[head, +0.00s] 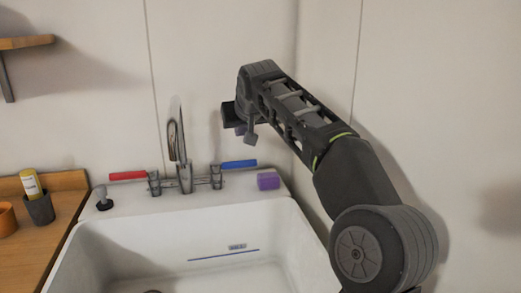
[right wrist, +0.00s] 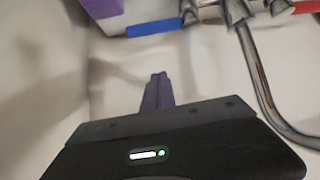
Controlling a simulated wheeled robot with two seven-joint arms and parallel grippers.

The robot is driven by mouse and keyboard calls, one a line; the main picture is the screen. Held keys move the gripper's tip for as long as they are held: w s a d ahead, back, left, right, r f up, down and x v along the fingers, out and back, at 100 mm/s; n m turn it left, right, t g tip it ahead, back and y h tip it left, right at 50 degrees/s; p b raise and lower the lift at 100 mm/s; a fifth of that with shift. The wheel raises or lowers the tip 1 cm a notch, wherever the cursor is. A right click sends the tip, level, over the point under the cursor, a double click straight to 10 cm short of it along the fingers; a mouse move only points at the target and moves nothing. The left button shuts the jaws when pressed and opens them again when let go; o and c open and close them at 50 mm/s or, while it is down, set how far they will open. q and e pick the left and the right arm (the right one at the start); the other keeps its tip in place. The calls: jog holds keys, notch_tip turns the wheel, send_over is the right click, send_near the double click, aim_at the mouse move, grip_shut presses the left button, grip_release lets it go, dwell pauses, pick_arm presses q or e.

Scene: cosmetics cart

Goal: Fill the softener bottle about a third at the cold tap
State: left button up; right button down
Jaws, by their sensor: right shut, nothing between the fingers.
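The cold tap's blue lever (head: 239,164) is on the right of the chrome tap (head: 184,165); it also shows in the right wrist view (right wrist: 154,28). The red lever (head: 128,175) is on the left. My right gripper (head: 240,131) is above the blue lever and apart from it. In the right wrist view its fingers (right wrist: 158,90) are shut with nothing between them. No bottle that I can be sure is the softener bottle shows. My left gripper is out of view.
A white sink basin (head: 89,257) lies below the tap, with a blue line on its inner wall. A purple block (head: 268,181) sits on the rim at the right. A wooden counter (head: 50,240) at the left holds a dark cup (head: 40,209) with a yellow-topped bottle (head: 31,184).

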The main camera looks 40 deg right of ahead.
aim_at(233, 165)
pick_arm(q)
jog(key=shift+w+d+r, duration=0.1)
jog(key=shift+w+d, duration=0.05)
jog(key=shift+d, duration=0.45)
pick_arm(e)
jog(key=shift+s+d+f+m, duration=0.1)
jog(key=shift+s+d+m, duration=0.3)
jog(key=shift+s+m, duration=0.15)
